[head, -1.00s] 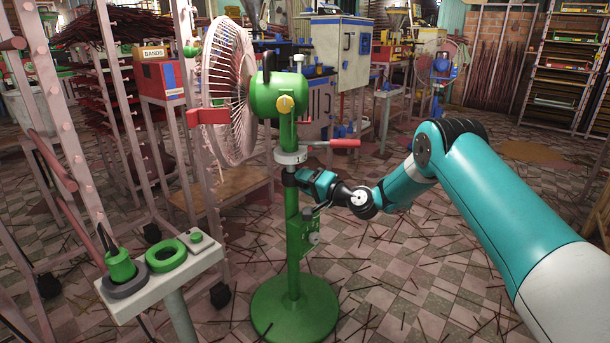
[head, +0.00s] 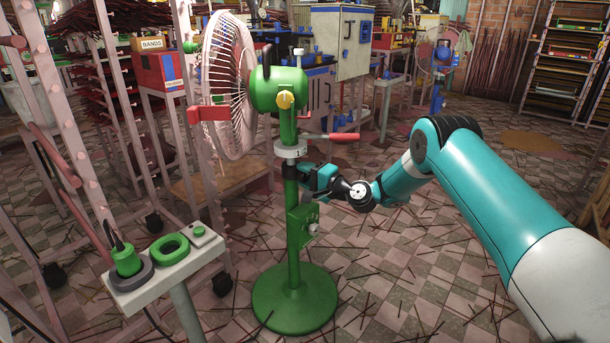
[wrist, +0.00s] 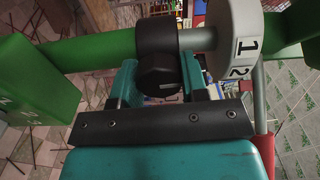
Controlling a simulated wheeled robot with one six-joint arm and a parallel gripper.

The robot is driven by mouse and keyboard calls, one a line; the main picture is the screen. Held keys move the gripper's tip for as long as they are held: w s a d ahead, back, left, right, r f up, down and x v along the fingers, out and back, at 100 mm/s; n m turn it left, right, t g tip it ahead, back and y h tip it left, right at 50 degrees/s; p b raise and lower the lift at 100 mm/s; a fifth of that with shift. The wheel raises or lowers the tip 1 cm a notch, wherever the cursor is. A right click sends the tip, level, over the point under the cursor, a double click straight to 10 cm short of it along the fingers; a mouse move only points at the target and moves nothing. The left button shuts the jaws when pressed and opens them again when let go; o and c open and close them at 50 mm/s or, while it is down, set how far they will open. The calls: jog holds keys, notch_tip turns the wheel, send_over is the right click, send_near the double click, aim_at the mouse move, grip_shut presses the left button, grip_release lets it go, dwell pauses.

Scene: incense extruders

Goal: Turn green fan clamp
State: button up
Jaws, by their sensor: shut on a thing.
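The green fan (head: 280,92) stands upright on a green pole with a round base (head: 294,300). Below its motor is a pale collar (head: 290,148) with a red-handled lever (head: 345,137) pointing right. Just under the collar is the black clamp (wrist: 157,35) on the pole, with a black knob (wrist: 160,76). My gripper (head: 312,178) comes from the right at clamp height. In the wrist view, the teal fingers of my gripper (wrist: 160,82) are shut on the black knob, one on each side. The collar (wrist: 240,45) shows the numbers 1 and 2.
A green box (head: 302,220) with a small knob sits lower on the pole. A pedestal panel (head: 175,265) with green parts stands at front left. Pale racks (head: 125,130) stand left of the fan. Thin sticks litter the tiled floor; open floor lies right of the base.

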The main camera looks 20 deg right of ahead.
jog(key=o, duration=0.9)
jog(key=b+v, duration=1)
jog(key=v, duration=0.7)
jog(key=shift+s+d, duration=0.1)
jog(key=shift+s, duration=0.1)
